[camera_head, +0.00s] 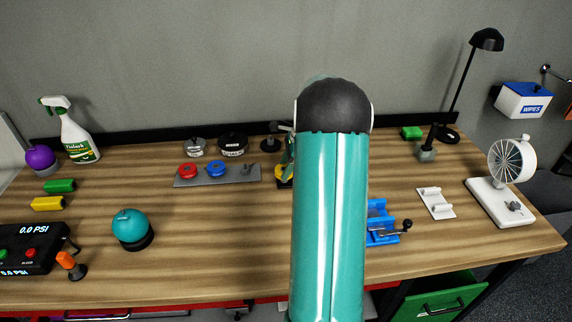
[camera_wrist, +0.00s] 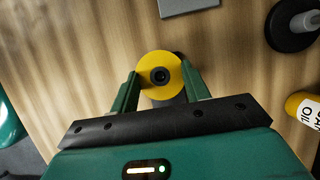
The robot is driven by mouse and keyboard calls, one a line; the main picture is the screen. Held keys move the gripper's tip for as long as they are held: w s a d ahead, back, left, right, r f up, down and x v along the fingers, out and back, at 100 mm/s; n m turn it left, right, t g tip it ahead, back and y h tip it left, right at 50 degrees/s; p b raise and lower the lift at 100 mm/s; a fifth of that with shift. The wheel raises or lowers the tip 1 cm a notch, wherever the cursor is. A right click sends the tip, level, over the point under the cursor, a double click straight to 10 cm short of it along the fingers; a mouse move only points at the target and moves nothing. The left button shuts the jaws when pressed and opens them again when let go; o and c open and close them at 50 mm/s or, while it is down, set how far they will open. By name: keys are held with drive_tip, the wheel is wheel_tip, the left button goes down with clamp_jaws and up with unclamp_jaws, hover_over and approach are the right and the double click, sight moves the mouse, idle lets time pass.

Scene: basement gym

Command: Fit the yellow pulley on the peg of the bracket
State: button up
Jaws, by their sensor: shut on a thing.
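The yellow pulley (camera_wrist: 163,62) is a disc with a dark centre, between the two green fingers of my gripper (camera_wrist: 160,73) in the wrist view. The gripper is shut on it. Something dark shows just behind and below the pulley; I cannot tell whether they touch. In the head view only a bit of yellow (camera_head: 281,170) shows left of my arm, and my gripper is mostly hidden. A grey plate (camera_head: 206,182), likely the bracket, bears a red pulley (camera_head: 187,170), a blue pulley (camera_head: 217,169) and a small dark peg-like part (camera_head: 246,170). A grey plate edge (camera_wrist: 190,12) tops the wrist view.
A dark round base with a grey post (camera_wrist: 297,24) and a yellow oil bottle (camera_wrist: 304,108) stand right in the wrist view. A teal round object (camera_head: 130,226) stands front left, a blue vise-like fixture (camera_head: 379,222) to the right. Bare wood lies in front of the plate.

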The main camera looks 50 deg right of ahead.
drive_tip(key=shift+f, duration=0.3)
drive_tip(key=o, duration=1.1)
drive_tip(key=shift+r, duration=0.1)
drive_tip(key=v, duration=1.3)
drive_tip(key=shift+s+d+r, duration=0.1)
drive_tip(key=shift+s+r, duration=0.05)
drive_tip(key=shift+r, duration=0.1)
